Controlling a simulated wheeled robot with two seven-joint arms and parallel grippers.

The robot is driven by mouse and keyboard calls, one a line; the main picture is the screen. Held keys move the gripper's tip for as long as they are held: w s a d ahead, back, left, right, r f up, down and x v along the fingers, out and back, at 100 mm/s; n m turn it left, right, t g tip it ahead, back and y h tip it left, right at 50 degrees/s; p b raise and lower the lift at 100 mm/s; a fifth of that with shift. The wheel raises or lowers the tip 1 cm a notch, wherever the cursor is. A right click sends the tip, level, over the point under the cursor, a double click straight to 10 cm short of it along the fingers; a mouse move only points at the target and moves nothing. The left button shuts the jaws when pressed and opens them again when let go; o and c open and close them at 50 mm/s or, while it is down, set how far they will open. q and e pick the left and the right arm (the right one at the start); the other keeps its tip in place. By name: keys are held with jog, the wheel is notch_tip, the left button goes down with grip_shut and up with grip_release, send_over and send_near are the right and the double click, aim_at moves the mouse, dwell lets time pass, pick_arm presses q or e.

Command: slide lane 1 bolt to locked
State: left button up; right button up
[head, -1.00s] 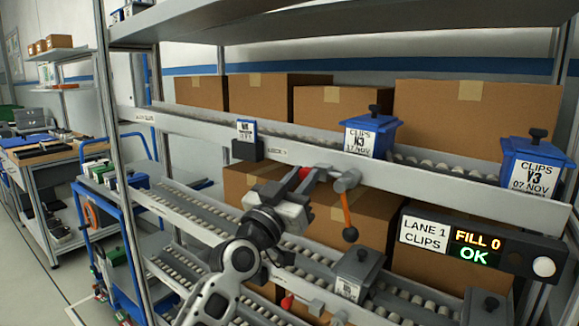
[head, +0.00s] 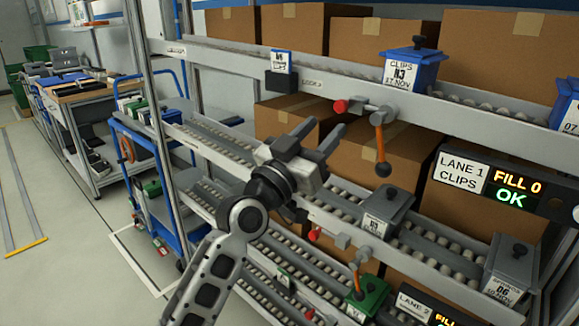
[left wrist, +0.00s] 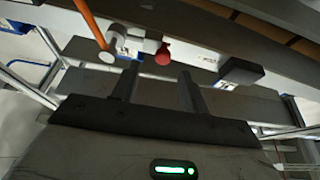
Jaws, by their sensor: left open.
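The lane 1 bolt sits on the upper rail. It shows a red knob (head: 340,106) at its left end, a grey body, and an orange handle (head: 379,143) hanging down to a dark ball. My left gripper (head: 320,132) is open and empty, just below and left of the red knob and apart from it. In the left wrist view the red knob (left wrist: 163,54) shows beyond the gap between the two open fingers (left wrist: 158,88), with part of the orange handle (left wrist: 90,22) at the upper left. My right gripper is not in view.
The lane 1 display (head: 500,185) reads FILL 0, OK. A blue bin (head: 411,68) stands on the upper rollers. Grey bins (head: 386,213) stand on the lane below. A second orange handle (head: 357,280) hangs lower. A dark label holder (head: 282,80) juts from the upper rail.

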pick_arm(q)
jog(key=b+v, duration=0.1)
jog(key=v, duration=0.9)
jog(key=s+a+f+n+g+y, duration=0.2)
jog(key=s+f+y, duration=0.1)
jog(key=f, duration=0.8)
jog(key=s+a+f+n+g+y, duration=0.1)
jog(key=s+a+f+n+y, duration=0.2)
jog(key=f, duration=0.7)
jog(key=s+a+f+g+y, duration=0.1)
jog(key=s+f+g+y, duration=0.1)
jog(key=s+f, duration=0.5)
jog(key=s+a+f+g+y, duration=0.1)
jog(key=s+a+f+g, duration=0.1)
jog(key=s+f, duration=0.5)
jog(key=shift+a+f+g+y, duration=0.3)
jog(key=shift+y, duration=0.1)
